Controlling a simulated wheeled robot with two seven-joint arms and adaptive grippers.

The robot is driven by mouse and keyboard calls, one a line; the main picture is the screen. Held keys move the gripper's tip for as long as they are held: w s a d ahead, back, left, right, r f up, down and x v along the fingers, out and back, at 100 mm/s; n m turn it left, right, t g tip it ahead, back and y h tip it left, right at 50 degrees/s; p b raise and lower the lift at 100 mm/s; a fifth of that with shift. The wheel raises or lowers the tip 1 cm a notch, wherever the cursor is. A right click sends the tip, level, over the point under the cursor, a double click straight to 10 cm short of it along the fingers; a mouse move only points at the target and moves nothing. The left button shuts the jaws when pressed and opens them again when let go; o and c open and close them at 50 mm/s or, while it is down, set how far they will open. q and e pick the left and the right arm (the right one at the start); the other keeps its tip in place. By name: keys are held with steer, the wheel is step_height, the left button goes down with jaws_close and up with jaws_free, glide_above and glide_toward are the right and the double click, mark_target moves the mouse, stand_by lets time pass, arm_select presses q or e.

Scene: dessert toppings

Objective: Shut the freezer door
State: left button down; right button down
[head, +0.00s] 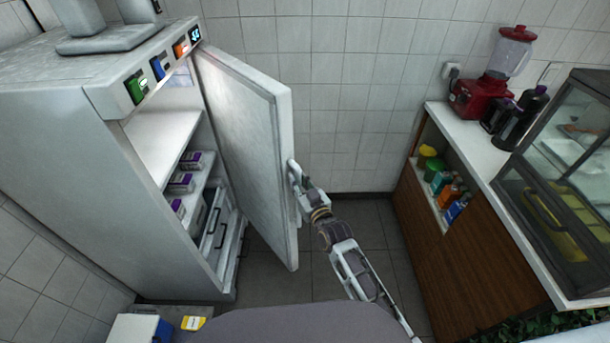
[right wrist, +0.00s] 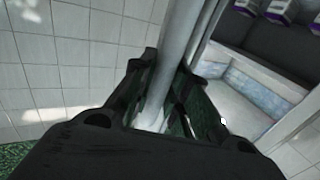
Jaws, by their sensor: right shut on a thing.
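The freezer (head: 60,130) is a tall light cabinet at the left of the head view. Its door (head: 250,130) stands wide open, swung out to the right of the shelves. Boxes with purple tops (head: 182,182) lie on a shelf inside. My right gripper (head: 295,178) is at the door's outer edge and shut on its handle; in the right wrist view the pale upright handle bar (right wrist: 178,70) runs between the fingers. Boxes inside the freezer (right wrist: 275,10) show at the upper right there. My left gripper is not in view.
The grey tiled floor (head: 260,280) between freezer and counter is clear. The counter (head: 465,140) at right holds a red blender (head: 480,97), dark bottles and a glass display case (head: 570,190). A small white surface (head: 130,328) is at the lower left.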

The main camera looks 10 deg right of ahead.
steer(key=shift+s+a, duration=0.4)
steer(key=shift+a, duration=0.25)
steer(key=shift+s+a, duration=0.35)
steer(key=shift+a, duration=0.25)
steer(key=c, duration=1.7)
jaws_free()
steer(key=shift+o, duration=0.2)
steer(key=shift+s+d, duration=0.1)
steer(key=shift+s, duration=0.05)
steer(key=v, duration=1.1)
steer(key=shift+s, duration=0.35)
steer(key=shift+d, duration=0.1)
steer(key=shift+c, duration=0.2)
